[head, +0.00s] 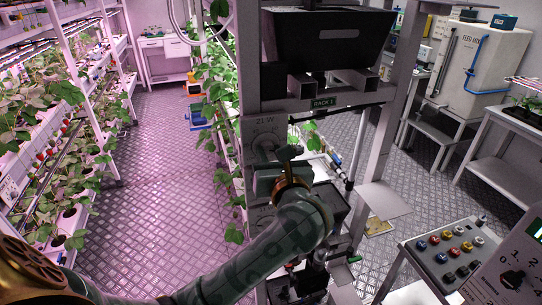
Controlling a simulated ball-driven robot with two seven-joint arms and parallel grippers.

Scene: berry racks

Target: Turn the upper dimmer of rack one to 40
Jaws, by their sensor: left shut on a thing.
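The upper dimmer (264,128) is a grey plate on the end post of the rack with the sign RACK 1 (322,103). A label reading about 21 W stands above its knob. My left gripper (268,153) reaches up to this plate and is shut on the dimmer knob, which the gripper mostly hides. The knob's pointer and the scale marks cannot be read. A second plate lower on the post (262,217) is partly hidden behind my left arm. My right gripper is not in view.
A dark bin (330,38) sits above the sign. A control panel (450,250) with coloured knobs stands at the lower right, beside another dial box (512,280). Planted racks (60,150) line the left. The aisle floor (150,200) is clear.

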